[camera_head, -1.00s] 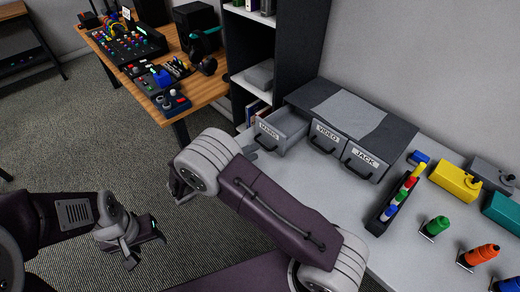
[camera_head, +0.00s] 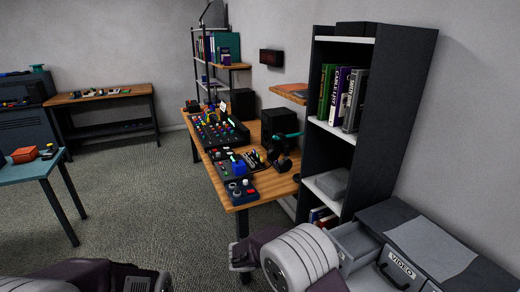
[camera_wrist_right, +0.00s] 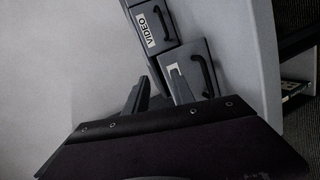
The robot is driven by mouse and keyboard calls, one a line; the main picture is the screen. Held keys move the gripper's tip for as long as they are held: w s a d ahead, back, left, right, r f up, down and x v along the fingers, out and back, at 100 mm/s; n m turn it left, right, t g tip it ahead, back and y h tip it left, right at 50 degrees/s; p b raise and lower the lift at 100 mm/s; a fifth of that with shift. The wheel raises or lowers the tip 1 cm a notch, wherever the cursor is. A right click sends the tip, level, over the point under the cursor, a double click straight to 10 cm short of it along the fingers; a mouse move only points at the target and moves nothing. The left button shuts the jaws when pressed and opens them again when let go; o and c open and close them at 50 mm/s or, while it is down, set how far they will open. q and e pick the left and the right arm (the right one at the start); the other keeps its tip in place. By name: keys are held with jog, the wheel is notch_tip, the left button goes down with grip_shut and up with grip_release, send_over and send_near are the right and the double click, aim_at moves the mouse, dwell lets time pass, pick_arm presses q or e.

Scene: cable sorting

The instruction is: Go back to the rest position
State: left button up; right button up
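My right gripper (camera_wrist_right: 156,80) shows in the right wrist view with its two fingers apart and nothing visible between them. Beyond it is a grey drawer (camera_wrist_right: 196,60) with a dark handle, its label partly covered by a finger. Beside that is the drawer labelled VIDEO (camera_wrist_right: 148,22). In the head view, the leftmost drawer (camera_head: 353,240) of the grey drawer unit (camera_head: 432,243) stands pulled out. My right arm crosses the bottom beside it, and its fingers cannot be made out there. Only part of my left arm shows at the bottom left; its gripper is out of frame.
A dark shelf unit (camera_head: 395,95) with books stands behind the drawers. A wooden desk (camera_head: 278,187) with control panels is left of it. A teal table (camera_head: 30,170) stands at the far left and another wooden table (camera_head: 100,95) farther back. Open carpet lies between.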

jog(key=s+d+r+m+g+y+p, duration=0.25)
jog(key=s+d+m+g+y, duration=0.2)
jog(key=s+d, duration=0.6)
jog(key=s+a+f+y, duration=0.6)
jog(key=s+a+y, duration=0.3)
pick_arm(q)
jog(key=r, duration=0.4)
jog(key=shift+s+d, duration=0.1)
jog(key=shift+d, duration=0.1)
pick_arm(e)
jog(key=w+a+n+t, duration=0.1)
jog(key=w+a+f+n+t+y, duration=0.1)
jog(key=w+a+n, duration=0.1)
jog(key=shift+a+t, duration=0.2)
jog(key=shift+t, duration=0.05)
jog(key=shift+w, duration=0.1)
